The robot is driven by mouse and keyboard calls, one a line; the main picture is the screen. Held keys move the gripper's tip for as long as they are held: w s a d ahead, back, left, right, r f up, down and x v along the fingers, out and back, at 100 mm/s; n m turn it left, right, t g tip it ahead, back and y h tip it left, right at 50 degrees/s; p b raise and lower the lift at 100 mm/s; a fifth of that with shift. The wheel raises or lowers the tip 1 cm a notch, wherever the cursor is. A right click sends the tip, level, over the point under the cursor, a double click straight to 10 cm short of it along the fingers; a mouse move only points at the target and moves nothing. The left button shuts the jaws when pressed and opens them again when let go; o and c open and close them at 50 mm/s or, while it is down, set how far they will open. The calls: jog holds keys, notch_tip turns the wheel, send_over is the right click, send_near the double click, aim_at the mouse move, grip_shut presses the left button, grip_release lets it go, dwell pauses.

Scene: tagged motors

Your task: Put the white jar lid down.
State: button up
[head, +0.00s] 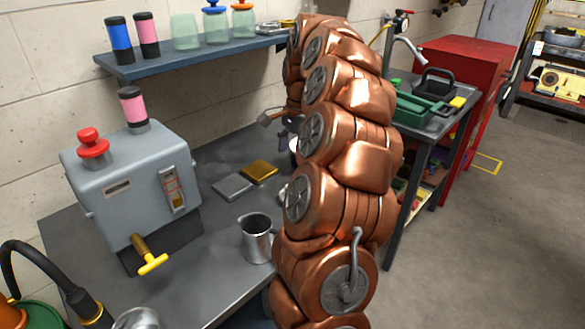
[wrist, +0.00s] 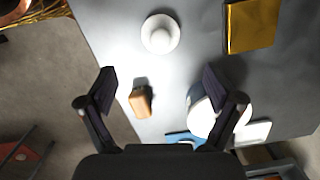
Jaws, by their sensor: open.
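The white jar lid (wrist: 160,34), round with a raised knob in its middle, appears to lie knob up on the grey table in the wrist view. My gripper (wrist: 158,86) is open and empty, its two dark fingers spread wide. The lid is beyond the fingertips, apart from both fingers. In the head view my copper arm hides most of this part of the table, and I cannot make out the lid there.
A brown block (wrist: 141,101) is between the fingers in the wrist view. A white round thing (wrist: 201,118) is partly behind the right finger.

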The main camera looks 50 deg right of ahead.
jog(key=s+a+r+n, duration=0.15)
jog(key=a+n, duration=0.35)
jog(key=a, duration=0.6)
jog(key=s+a+n, duration=0.2)
jog(key=a+n, duration=0.4)
jog(key=a, duration=0.5)
jog(key=s+a+f+n, duration=0.2)
jog(key=s+a+n, duration=0.1)
jog(key=s, duration=0.3)
jog(key=s+a+f+n+g+h, duration=0.1)
jog(key=s+a+f+n, duration=0.2)
jog(key=s+a, duration=0.2)
jog(key=s+a+f+n+g, duration=0.1)
jog(key=s+a+f+n, duration=0.2)
jog(key=s, duration=0.6)
jog(key=shift+a+f+n, duration=0.25)
jog(key=shift+a+n, duration=0.05)
jog(key=shift+a, duration=0.1)
notch_tip(320, 180, up, 6)
jog(key=p, duration=0.6)
